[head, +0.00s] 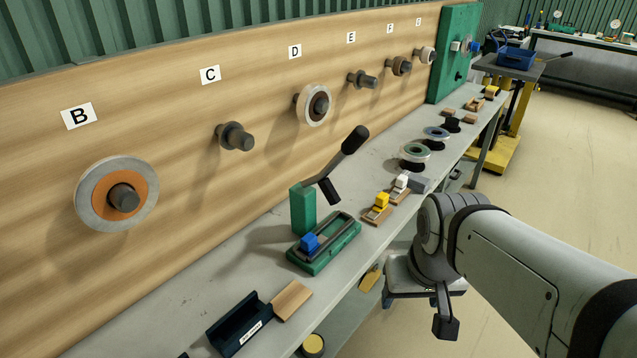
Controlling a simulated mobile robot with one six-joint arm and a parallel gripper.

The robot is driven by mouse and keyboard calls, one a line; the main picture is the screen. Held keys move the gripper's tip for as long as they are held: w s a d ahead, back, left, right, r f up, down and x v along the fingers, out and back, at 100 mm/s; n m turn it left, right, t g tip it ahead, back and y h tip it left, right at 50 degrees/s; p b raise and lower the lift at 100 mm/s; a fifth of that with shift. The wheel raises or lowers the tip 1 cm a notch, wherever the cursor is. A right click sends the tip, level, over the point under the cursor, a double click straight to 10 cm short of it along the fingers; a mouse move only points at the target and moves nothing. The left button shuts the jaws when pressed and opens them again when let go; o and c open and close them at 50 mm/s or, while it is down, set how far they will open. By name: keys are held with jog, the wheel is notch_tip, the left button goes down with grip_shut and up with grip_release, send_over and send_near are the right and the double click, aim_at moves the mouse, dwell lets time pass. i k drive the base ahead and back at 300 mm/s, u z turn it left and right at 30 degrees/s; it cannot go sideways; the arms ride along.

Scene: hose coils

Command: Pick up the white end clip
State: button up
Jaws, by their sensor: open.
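The white end clip (401,181) stands on a small wooden block on the grey bench, right of the middle of the head view. A similar yellow clip (382,200) sits on its own wooden block just nearer to me. My gripper (418,313) hangs off the bench's front edge, lower right of the white clip and clearly apart from it. Its jaws are open, and I see nothing between them. One dark finger shows clearly; the other is partly hidden behind the gripper body.
A green lever fixture (303,211) with a raised black handle stands left of the clips. Behind the white clip are a grey block (419,184) and a hose coil (415,153). Lettered pegs line the wooden back board (180,110). Open floor lies right.

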aim_at(401, 184)
jog(key=z, duration=0.4)
jog(key=k, duration=1.35)
jog(key=z, duration=0.8)
jog(key=i, duration=1.3)
jog(key=u, duration=0.35)
jog(key=i, duration=1.25)
jog(key=u, duration=1.05)
jog(key=i, duration=0.4)
jog(key=u, duration=0.25)
jog(key=k, duration=0.75)
jog(key=u, duration=0.35)
jog(key=i, duration=0.2)
jog(key=z, duration=0.25)
